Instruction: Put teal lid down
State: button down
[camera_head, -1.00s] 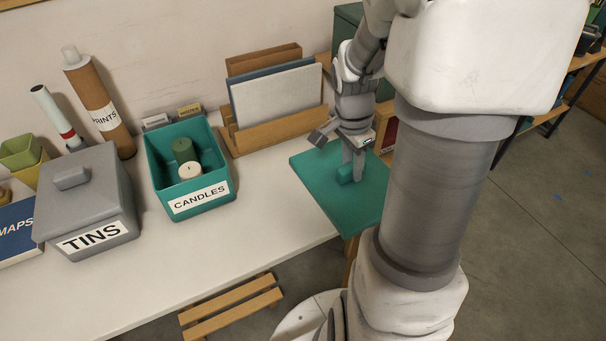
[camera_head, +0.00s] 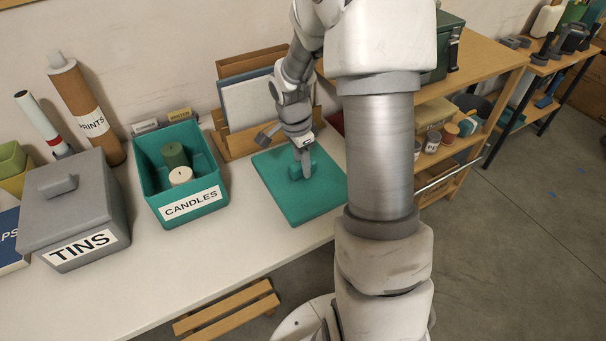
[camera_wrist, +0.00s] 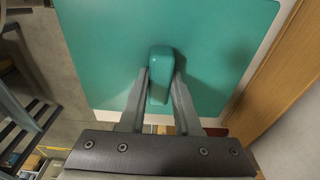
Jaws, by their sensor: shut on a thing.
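The teal lid (camera_head: 318,206) is a flat square panel with a raised handle. It is level over the right end of the white table, to the right of the open teal CANDLES bin (camera_head: 155,203). My gripper (camera_head: 303,172) points down and is shut on the lid's handle. In the wrist view the fingers (camera_wrist: 160,95) hold both sides of the handle (camera_wrist: 161,60), and the lid (camera_wrist: 110,40) fills the upper part. I cannot tell whether the lid touches the table. The bin holds a green candle (camera_head: 174,155) and a cream candle (camera_head: 181,177).
A grey TINS box (camera_head: 75,215) stands left of the bin. A wooden file rack (camera_head: 236,143) stands behind the lid. A cardboard PRINTS tube (camera_head: 85,115) is at the back left. A wooden shelf unit (camera_head: 480,68) is at the right. Bare table (camera_head: 180,260) lies in front of the bin.

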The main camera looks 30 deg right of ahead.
jog(key=shift+f, duration=1.8)
jog(key=shift+b, duration=0.3)
jog(key=shift+f, duration=0.2)
jog(key=c, duration=0.6)
grip_release()
